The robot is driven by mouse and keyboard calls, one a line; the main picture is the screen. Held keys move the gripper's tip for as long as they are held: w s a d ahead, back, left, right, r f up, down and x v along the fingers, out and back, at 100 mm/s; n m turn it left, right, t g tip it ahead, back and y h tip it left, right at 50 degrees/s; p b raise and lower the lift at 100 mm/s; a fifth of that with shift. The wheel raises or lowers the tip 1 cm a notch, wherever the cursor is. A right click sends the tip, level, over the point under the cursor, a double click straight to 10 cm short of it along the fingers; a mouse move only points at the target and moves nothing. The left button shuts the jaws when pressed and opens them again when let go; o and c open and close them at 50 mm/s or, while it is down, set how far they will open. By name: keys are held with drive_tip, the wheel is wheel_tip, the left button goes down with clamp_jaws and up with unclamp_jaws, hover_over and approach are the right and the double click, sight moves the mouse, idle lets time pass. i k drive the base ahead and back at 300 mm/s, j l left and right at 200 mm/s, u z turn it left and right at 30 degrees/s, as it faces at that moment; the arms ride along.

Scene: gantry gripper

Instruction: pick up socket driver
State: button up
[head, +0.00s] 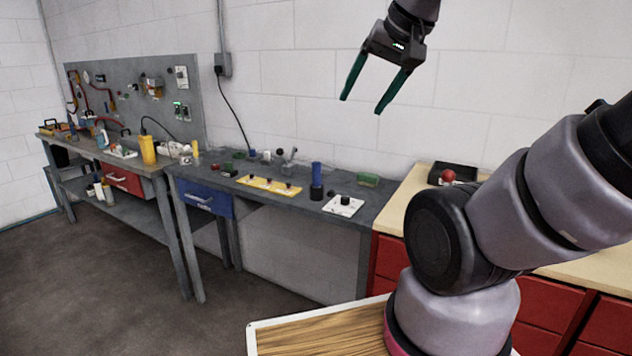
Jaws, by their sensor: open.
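My gripper (362,105) hangs in the air in front of the white wall, high above the workbench. Its two green fingers are spread apart and point down, with nothing between them. An upright tool with a blue handle and a black lower part (316,178) stands on the grey workbench (268,204), below and left of my gripper and well apart from it. It may be the socket driver, but it is too small to be certain.
A white plate with a black knob (343,205), a yellow panel (268,185) and a green block (368,179) are near the blue tool. A wooden-topped red cabinet (398,207) with a red ball (448,175) stands to the right. My arm hides part of it.

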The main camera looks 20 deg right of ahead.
sight(316, 165)
drive_tip(key=i+j, duration=0.55)
drive_tip(key=i, duration=0.2)
drive_tip(key=i+j, duration=0.1)
drive_tip(key=i, duration=0.3)
drive_tip(key=k+j+z, duration=0.15)
drive_tip(key=j+z, duration=0.2)
drive_tip(key=k+j+z, duration=0.15)
drive_tip(key=z, duration=0.15)
drive_tip(key=k+j+z, duration=0.2)
drive_tip(key=z, duration=0.15)
drive_tip(key=i+j, duration=0.15)
drive_tip(key=j, duration=0.15)
drive_tip(key=i+j, duration=0.15)
drive_tip(key=j, duration=0.2)
drive_tip(key=i+j, duration=0.1)
drive_tip(key=j, duration=0.2)
